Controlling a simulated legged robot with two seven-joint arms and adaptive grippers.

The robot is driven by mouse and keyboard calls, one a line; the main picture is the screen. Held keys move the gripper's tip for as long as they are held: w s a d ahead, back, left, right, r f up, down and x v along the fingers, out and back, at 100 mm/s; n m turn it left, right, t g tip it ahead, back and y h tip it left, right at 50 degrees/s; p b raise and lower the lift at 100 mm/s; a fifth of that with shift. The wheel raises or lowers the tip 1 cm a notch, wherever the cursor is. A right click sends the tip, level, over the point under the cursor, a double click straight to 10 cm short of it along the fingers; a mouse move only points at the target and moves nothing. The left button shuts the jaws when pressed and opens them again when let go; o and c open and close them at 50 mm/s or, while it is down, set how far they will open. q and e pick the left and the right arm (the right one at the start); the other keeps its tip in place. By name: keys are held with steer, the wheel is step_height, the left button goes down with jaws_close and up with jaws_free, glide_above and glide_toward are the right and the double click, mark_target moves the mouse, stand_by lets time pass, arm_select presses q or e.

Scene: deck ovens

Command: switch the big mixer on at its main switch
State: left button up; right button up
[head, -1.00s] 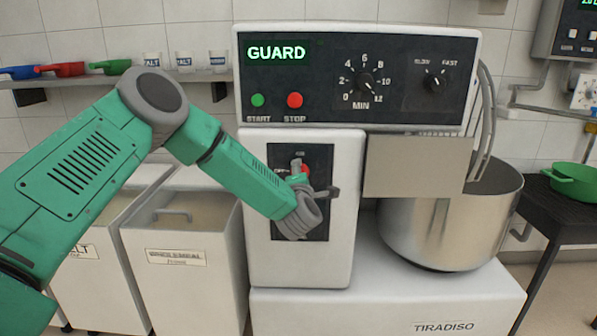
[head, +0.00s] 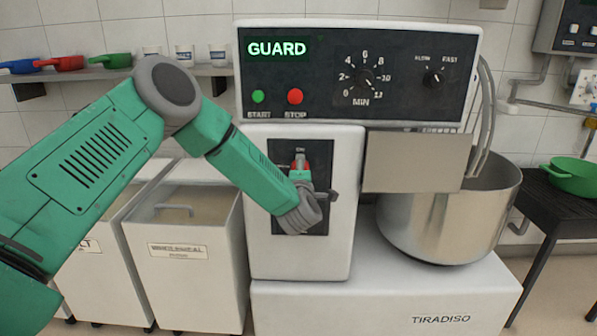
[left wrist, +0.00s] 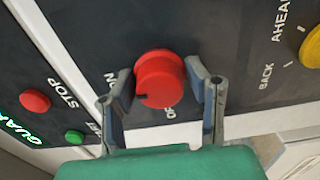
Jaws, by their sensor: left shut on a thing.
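The big mixer (head: 300,262) stands in front of me with a lit green GUARD display (head: 276,48). Its main switch is a red knob (left wrist: 160,78) on a dark plate marked ON and OFF; in the head view only part of the knob (head: 301,164) shows. A small dark mark sits at the knob's lower left in the wrist view, between the two labels. My left gripper (left wrist: 163,84) is shut on the knob, one finger at each side; it also shows in the head view (head: 301,180). My right gripper is out of view.
Green START (head: 258,97) and red STOP (head: 295,96) buttons sit above the switch. A yellow knob (left wrist: 312,46) is near it. A grey guard panel (head: 410,162) hangs by the steel bowl (head: 440,225). White bins (head: 185,260) stand left of the mixer.

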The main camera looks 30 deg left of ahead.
arm_select(q)
steer(key=o, duration=1)
steer(key=shift+d+f, duration=0.45)
steer(key=shift+d, duration=0.05)
steer(key=shift+c, duration=0.2)
steer(key=shift+d+r, duration=0.2)
steer(key=shift+r, duration=0.1)
steer(key=shift+s, duration=0.1)
steer(key=v, duration=1.2)
steer(key=shift+a, duration=0.15)
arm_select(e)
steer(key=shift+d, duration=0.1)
